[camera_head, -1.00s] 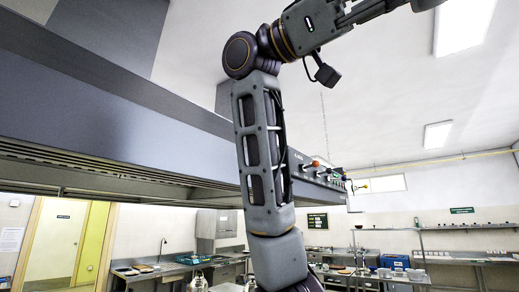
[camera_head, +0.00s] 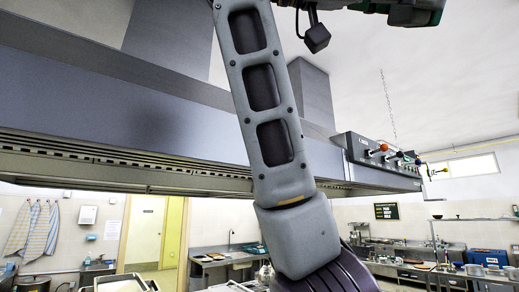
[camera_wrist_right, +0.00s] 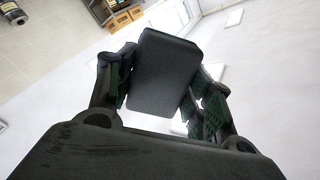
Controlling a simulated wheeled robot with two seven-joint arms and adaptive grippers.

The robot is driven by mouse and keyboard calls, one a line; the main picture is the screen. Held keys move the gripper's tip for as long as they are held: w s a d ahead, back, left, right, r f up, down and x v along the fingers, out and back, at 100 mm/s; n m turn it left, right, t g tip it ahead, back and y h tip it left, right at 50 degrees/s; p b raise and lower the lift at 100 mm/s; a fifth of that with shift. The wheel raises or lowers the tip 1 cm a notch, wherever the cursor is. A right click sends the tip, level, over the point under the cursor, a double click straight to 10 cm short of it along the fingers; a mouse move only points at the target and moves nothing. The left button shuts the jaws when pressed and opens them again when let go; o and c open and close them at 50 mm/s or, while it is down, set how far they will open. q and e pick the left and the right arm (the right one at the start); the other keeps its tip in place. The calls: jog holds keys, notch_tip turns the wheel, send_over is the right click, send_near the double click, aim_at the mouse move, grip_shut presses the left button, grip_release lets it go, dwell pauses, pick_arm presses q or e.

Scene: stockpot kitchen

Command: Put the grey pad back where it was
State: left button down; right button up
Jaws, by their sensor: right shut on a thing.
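The grey pad (camera_wrist_right: 165,72), a dark rounded slab, is between the fingers of my right gripper (camera_wrist_right: 162,92) in the right wrist view. The gripper is shut on it, with a finger against each side. The pad sticks out beyond the fingertips, and pale ceiling or wall shows behind it. In the head view one of my arms rises through the middle and bends right at the top. The pad cannot be made out there. My left gripper is not in view.
A long extractor hood (camera_head: 120,105) crosses the head view, partly behind my arm, with a control box (camera_head: 375,160) at its right end. Steel counters (camera_head: 222,260) stand below at the back, with a doorway (camera_head: 145,235) to the left. Shelves with blue items (camera_head: 488,257) stand at the right.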

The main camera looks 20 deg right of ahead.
jog(key=shift+w+a+f+n+t+y, duration=0.7)
jog(key=shift+w+f+n+t+y, duration=1.25)
jog(key=shift+w+n+t, duration=2.75)
jog(key=shift+w+a+f+n+t+y, duration=0.7)
jog(key=shift+w+f+n+t+y, duration=1.25)
jog(key=shift+w+t, duration=4.8)
jog(key=w+a+f+n+y+b, duration=0.1)
jog(key=w+a+f+n+y, duration=0.25)
jog(key=w+f, duration=0.95)
jog(key=w+a+f+n+y+b, duration=0.1)
jog(key=w+a+f+n+y, duration=0.3)
jog(key=w+f, duration=0.95)
jog(key=s+a+f, duration=0.1)
jog(key=a+f, duration=0.2)
jog(key=f, duration=0.9)
jog(key=s+a+f, duration=0.1)
jog(key=a+f, duration=0.1)
jog(key=f, duration=0.9)
jog(key=s+a+f, duration=0.1)
jog(key=s+f, duration=0.2)
jog(key=f, duration=0.9)
jog(key=s+a+f+y+b, duration=0.1)
jog(key=s+f, duration=0.3)
jog(key=f, duration=0.8)
jog(key=s+a+f+n+y, duration=0.1)
jog(key=s+a+f, duration=0.1)
jog(key=f, duration=1)
jog(key=shift+s+f+t, duration=0.35)
jog(key=shift+s+f, duration=0.05)
jog(key=shift+s, duration=0.4)
